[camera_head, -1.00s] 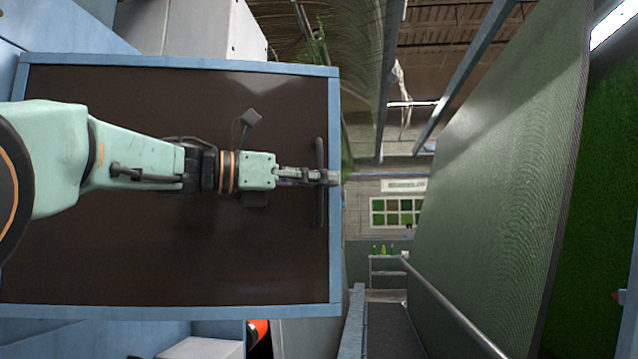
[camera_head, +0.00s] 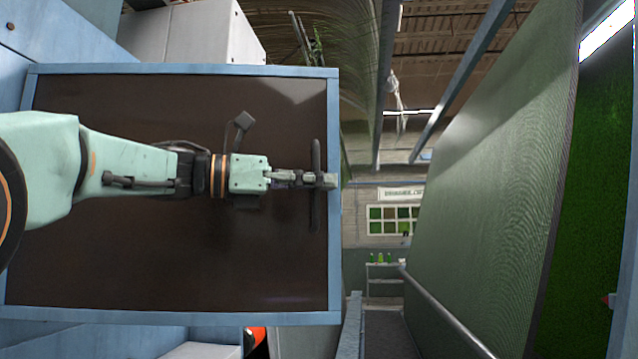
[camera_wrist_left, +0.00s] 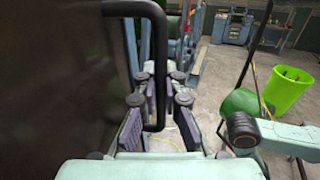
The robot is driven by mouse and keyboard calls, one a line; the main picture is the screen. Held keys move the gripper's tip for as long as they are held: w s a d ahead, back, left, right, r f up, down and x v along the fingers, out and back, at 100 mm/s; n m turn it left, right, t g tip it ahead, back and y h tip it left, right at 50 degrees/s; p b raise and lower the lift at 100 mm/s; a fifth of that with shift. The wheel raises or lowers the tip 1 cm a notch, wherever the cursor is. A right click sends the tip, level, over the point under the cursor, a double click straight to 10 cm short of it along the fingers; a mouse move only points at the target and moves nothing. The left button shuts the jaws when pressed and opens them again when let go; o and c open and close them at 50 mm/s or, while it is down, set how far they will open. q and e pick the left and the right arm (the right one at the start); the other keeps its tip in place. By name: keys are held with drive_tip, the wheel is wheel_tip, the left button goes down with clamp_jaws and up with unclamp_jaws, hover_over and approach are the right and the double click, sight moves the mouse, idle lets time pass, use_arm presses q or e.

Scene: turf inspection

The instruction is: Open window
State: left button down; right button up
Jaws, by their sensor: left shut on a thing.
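The window (camera_head: 130,260) is a dark brown pane in a light blue frame and fills the left half of the head view. Its handle (camera_head: 316,218) is a dark upright bar near the right side of the frame. My left gripper (camera_head: 318,180) reaches across the pane from the left and is shut on the handle at about mid-height. In the left wrist view, the black handle (camera_wrist_left: 160,50) passes between the fingers (camera_wrist_left: 157,98), and the dark pane (camera_wrist_left: 55,70) is close on the left. My right gripper is not in view.
A large green-grey ribbed panel (camera_head: 490,190) stands at the right, with a metal rail (camera_head: 445,308) low beside it. A narrow walkway (camera_head: 388,330) lies between. A shelf with bottles (camera_head: 385,265) is far back. A bright green bin (camera_wrist_left: 286,90) stands on the floor in the wrist view.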

use_arm(q)
drive_tip(key=shift+s+a+r, duration=0.15)
drive_tip(key=shift+s+r, duration=0.05)
drive_tip(key=shift+r, duration=0.2)
drive_tip(key=c, duration=1.8)
unclamp_jaws()
drive_tip(key=shift+s, duration=0.1)
drive_tip(key=shift+c, duration=0.2)
drive_tip(key=o, duration=0.3)
drive_tip(key=shift+a+f, duration=0.1)
drive_tip(key=shift+a, duration=0.05)
drive_tip(key=shift+o, duration=0.5)
drive_tip(key=shift+f, duration=0.15)
drive_tip(key=shift+d, duration=0.2)
drive_tip(key=v, duration=1.2)
drive_tip(key=shift+a, duration=0.1)
